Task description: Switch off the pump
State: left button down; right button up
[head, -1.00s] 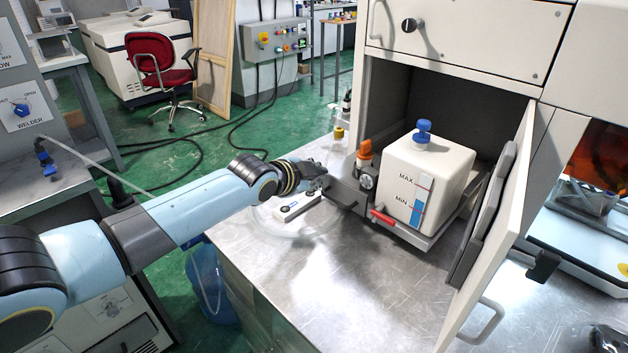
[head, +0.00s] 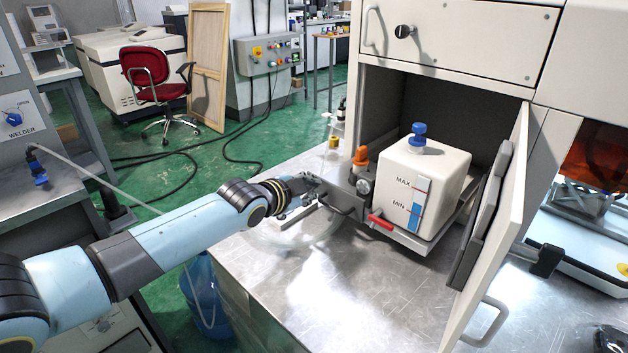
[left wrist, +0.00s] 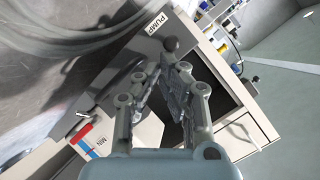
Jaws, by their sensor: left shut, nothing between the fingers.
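The PUMP label (left wrist: 152,25) is on a pale panel in the left wrist view. A dark rounded knob (left wrist: 170,43) shows beside it, just beyond my left fingertips; I cannot tell if they touch it. My left gripper (left wrist: 165,72) is shut and empty. In the head view my left gripper (head: 314,186) is at the left side of the grey box with the orange-capped fitting (head: 361,158). The label and knob cannot be made out there. My right gripper is not in view.
A white tank (head: 440,170) with a blue cap stands in the open cabinet, with a red handle (head: 381,221) in front. The cabinet door (head: 497,230) is open on the right. The metal tabletop (head: 330,285) is clear in front.

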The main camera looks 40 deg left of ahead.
pick_arm(q)
jog(key=shift+s+f, duration=0.15)
jog(key=shift+f, duration=0.1)
jog(key=shift+s+f, duration=0.1)
jog(key=shift+f, duration=0.15)
jog(key=shift+r+p, duration=0.7)
jog(key=shift+r, duration=0.15)
